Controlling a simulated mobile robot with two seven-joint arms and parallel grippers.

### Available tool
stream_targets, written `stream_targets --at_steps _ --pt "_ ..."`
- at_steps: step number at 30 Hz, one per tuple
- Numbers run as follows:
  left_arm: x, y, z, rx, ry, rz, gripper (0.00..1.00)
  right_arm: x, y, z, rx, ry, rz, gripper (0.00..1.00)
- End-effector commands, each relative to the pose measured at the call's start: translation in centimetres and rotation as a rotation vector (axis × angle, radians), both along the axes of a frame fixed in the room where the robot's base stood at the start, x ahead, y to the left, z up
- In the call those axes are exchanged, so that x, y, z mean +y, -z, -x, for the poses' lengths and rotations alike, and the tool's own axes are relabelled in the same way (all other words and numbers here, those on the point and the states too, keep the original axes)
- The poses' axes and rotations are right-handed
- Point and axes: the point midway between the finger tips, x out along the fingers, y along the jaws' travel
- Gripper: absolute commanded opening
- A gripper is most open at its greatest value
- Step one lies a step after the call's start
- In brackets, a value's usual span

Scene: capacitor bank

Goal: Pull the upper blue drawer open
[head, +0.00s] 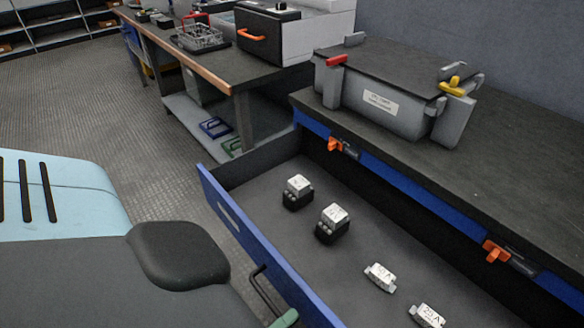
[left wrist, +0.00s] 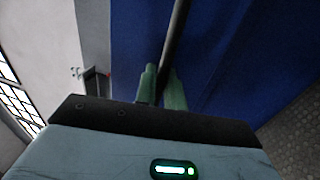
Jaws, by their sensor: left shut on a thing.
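The upper blue drawer (head: 238,222) stands pulled out from under the dark bench top, its grey inside showing. Its black bar handle (head: 262,290) is on the outer face of the blue front; the handle also shows in the left wrist view (left wrist: 176,40). My left gripper (left wrist: 160,90) has its green fingers on either side of the handle bar and is shut on it. In the head view only a green fingertip of this gripper (head: 286,319) shows at the bottom edge. My right gripper is in neither view.
Two black blocks with white tops (head: 297,191) (head: 333,222) and two white labelled pieces (head: 380,276) (head: 428,315) lie in the drawer. A grey case (head: 370,98) sits on the bench top. Orange latches (head: 335,144) (head: 495,251) are on the bench front. Another workbench (head: 200,62) stands behind.

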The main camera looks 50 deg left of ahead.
Motion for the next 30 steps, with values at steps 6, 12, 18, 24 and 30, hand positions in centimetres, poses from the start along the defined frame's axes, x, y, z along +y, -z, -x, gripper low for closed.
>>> stream_targets --at_steps 6,12,18,24,30 --pt "0.0 0.0 0.0 0.000 0.000 0.000 0.00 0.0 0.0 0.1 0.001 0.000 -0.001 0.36" --pt "0.0 0.0 0.0 0.000 0.000 0.000 0.26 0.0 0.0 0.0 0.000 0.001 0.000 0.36" --pt "0.0 0.0 0.0 0.000 0.000 0.000 0.26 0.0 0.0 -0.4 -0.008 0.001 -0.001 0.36" --pt "0.0 0.3 1.1 0.003 0.000 0.000 0.26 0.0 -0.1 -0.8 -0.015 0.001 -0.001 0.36" --pt "0.1 0.9 4.2 0.005 0.001 0.000 0.26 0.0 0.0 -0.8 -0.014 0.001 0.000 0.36"
